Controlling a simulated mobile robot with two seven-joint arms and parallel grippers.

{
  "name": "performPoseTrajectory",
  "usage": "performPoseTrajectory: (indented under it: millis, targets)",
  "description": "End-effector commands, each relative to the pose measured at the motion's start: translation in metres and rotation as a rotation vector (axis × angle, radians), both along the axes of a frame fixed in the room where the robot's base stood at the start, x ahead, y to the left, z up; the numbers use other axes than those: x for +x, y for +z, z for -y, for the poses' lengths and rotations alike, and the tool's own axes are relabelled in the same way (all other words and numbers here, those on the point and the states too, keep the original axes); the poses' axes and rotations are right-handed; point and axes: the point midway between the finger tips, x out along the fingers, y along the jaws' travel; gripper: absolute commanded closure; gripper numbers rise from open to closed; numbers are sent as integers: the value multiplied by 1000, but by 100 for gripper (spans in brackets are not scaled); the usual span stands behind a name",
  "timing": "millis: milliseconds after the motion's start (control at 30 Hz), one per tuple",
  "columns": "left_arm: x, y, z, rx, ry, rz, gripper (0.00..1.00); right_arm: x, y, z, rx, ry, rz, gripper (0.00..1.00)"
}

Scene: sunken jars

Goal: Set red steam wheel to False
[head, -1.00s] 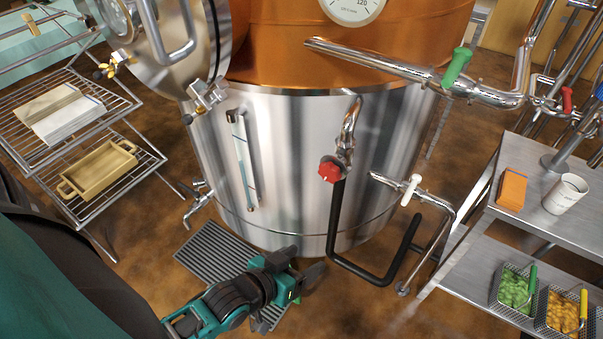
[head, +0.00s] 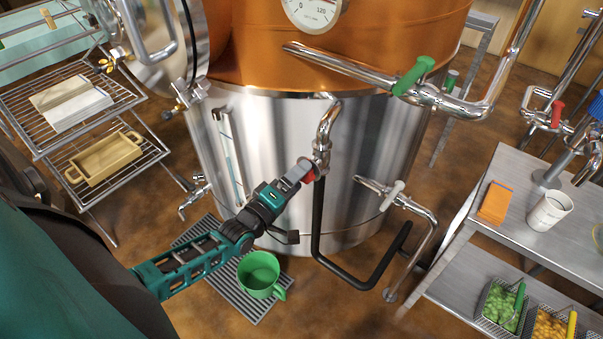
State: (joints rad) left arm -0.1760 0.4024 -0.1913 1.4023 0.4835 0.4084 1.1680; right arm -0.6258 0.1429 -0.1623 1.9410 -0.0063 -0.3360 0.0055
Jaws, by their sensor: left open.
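The red steam wheel (head: 308,174) sits on the chrome valve pipe (head: 325,135) at the front of the steel and copper kettle (head: 345,175). It is mostly hidden behind the fingers of my left gripper (head: 297,173). The left gripper is open and its fingertips are at the wheel. I cannot tell whether they touch it. My left arm reaches in from the lower left. My right gripper is not in view.
A green mug (head: 259,276) stands on the floor grate (head: 205,238) below my left arm. A black pipe (head: 345,266) bends below the wheel. A chrome tap with a white handle (head: 391,195) is to the right. A steel table (head: 500,232) stands at the right.

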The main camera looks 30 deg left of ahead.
Motion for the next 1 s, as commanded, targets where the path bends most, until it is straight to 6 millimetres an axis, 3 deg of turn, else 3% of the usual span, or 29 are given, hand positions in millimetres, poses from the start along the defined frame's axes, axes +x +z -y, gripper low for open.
performPoseTrajectory:
  millis: [167,700,1000]
  targets:
    - [0,-1,0,1,-1,-1,13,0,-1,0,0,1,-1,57]
    - [25,-2,4,1,-1,0,13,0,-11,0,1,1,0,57]
    - [26,-1,4,2,-1,-2,15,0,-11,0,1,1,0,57]
